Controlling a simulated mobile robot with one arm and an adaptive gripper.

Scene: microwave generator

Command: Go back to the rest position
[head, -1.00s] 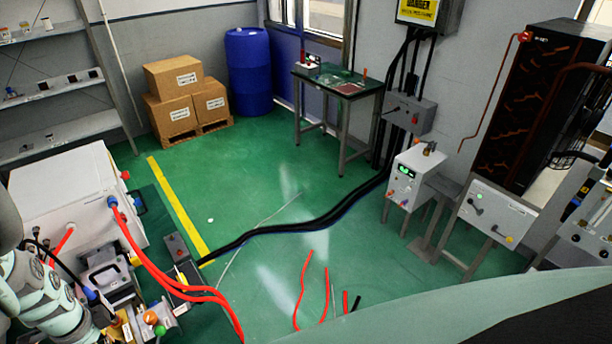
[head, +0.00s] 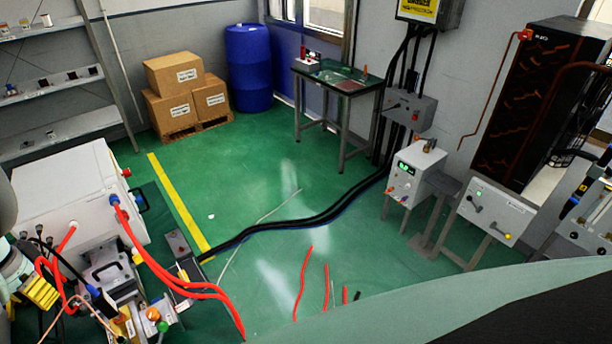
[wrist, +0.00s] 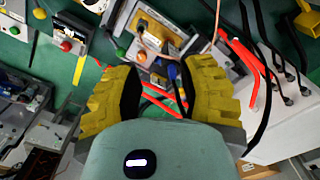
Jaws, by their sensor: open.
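My gripper shows its yellow ribbed fingers in the wrist view (wrist: 160,85). They stand wide apart with nothing held between them. In the head view, part of my gripper (head: 40,290) shows at the lower left edge, beside the red cables and in front of the white cabinet (head: 70,195). The white cabinet also shows at the right of the wrist view (wrist: 285,125). Beyond the fingers lie the bench devices, with a blue plug (wrist: 172,72) and red cables (wrist: 255,75). I cannot tell how far the fingers are from them.
Red cables (head: 185,285) run from the white cabinet toward the floor. Black cables (head: 300,225) cross the green floor. Boxes on a pallet (head: 180,95), a blue barrel (head: 248,70) and a table (head: 340,80) stand at the back. Much of the middle floor is clear.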

